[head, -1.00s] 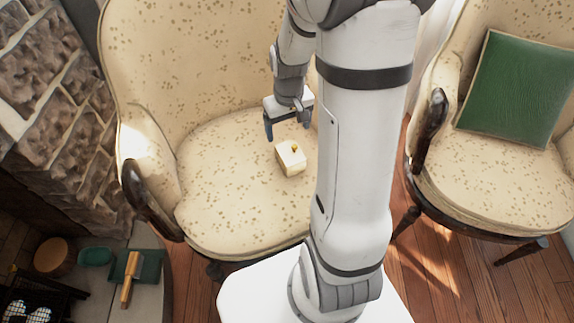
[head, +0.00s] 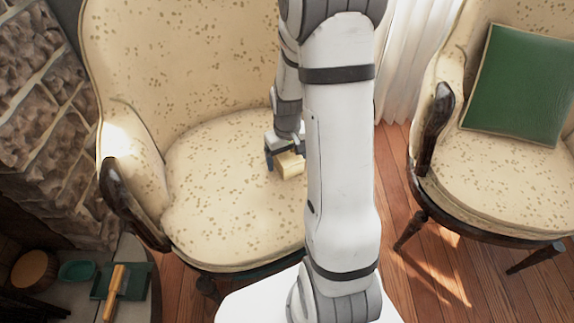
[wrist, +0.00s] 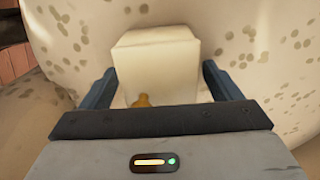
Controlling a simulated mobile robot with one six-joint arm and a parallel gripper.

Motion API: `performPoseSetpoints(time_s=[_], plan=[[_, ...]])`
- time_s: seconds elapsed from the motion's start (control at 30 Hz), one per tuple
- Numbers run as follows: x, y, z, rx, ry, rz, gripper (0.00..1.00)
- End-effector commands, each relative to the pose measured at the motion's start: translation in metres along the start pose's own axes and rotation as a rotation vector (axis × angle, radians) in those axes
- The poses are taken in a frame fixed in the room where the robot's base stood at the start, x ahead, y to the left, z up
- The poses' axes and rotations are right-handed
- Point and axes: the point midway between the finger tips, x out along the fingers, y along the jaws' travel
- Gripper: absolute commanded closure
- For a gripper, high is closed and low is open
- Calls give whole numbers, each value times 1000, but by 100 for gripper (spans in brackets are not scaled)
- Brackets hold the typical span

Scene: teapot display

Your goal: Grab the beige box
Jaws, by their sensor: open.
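The beige box (head: 290,165) sits on the seat of the left armchair, partly hidden by my gripper and arm in the head view. In the wrist view the beige box (wrist: 157,62) stands between the two dark blue fingers, with a small golden knob (wrist: 143,100) on its near side. My gripper (head: 280,160) is open around the box. In the wrist view my gripper (wrist: 158,88) shows a gap between each finger and the box, a little wider at the right.
The spotted armchair (head: 215,215) has a curved dark wooden armrest (head: 125,200) at the left. A second armchair (head: 480,190) with a green cushion (head: 517,85) stands at the right. A stone wall (head: 45,110) rises at the far left.

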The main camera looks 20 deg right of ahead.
Motion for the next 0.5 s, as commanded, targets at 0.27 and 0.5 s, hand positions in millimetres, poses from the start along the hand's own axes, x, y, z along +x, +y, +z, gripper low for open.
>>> performPoseSetpoints(time_s=[0.27, 0.5], plan=[[2, 0, 0, -1, 0, 0, 19], [2, 0, 0, -1, 0, 0, 38]])
